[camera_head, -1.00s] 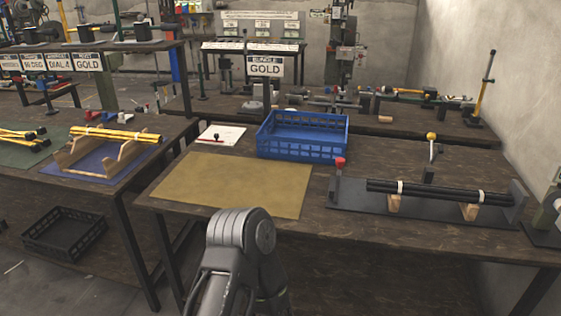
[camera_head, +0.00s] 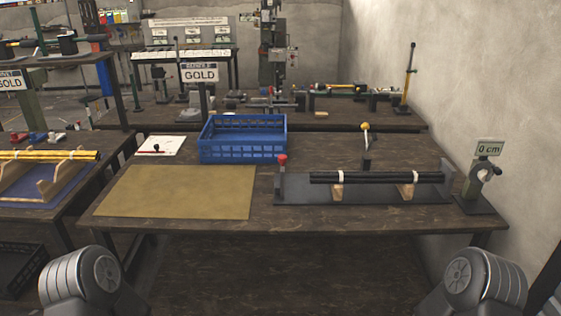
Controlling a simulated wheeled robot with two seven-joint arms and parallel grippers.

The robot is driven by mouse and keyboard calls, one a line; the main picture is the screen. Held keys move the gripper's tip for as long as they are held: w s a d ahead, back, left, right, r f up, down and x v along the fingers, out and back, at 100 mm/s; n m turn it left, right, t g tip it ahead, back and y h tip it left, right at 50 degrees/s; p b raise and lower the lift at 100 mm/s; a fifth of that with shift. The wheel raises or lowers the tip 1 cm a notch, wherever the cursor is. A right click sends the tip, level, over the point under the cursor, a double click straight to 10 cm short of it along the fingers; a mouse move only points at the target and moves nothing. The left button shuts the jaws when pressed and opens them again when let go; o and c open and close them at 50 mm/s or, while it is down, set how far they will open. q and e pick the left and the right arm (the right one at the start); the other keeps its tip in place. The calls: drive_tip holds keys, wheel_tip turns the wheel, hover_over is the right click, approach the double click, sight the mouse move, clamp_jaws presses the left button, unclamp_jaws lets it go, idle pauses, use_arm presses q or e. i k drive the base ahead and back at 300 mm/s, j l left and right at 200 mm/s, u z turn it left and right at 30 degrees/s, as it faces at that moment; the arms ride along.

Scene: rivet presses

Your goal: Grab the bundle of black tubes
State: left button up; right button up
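The bundle of black tubes (camera_head: 376,177) lies level across two small wooden supports on a dark base plate (camera_head: 300,192), at the right part of the wooden table. White bands wrap the bundle near both ends. An upright end plate stands at each end of the base, and a red knob (camera_head: 282,159) is by the left one. Parts of my two arms show at the bottom left and bottom right corners, well short of the bundle. Neither gripper's fingers are in view.
A blue crate (camera_head: 242,157) stands behind a yellow mat (camera_head: 172,192) on the table. A yellow-knobbed lever (camera_head: 366,140) rises behind the bundle. Yellow tubes (camera_head: 50,155) lie on the left table.

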sight(339, 176)
drive_tip(key=z, duration=1.85)
drive_tip(key=i+j, duration=0.15)
drive_tip(key=i, duration=0.25)
drive_tip(key=i+j, duration=0.2)
drive_tip(key=i, duration=0.25)
drive_tip(key=i+j, duration=0.15)
drive_tip(key=i, duration=0.25)
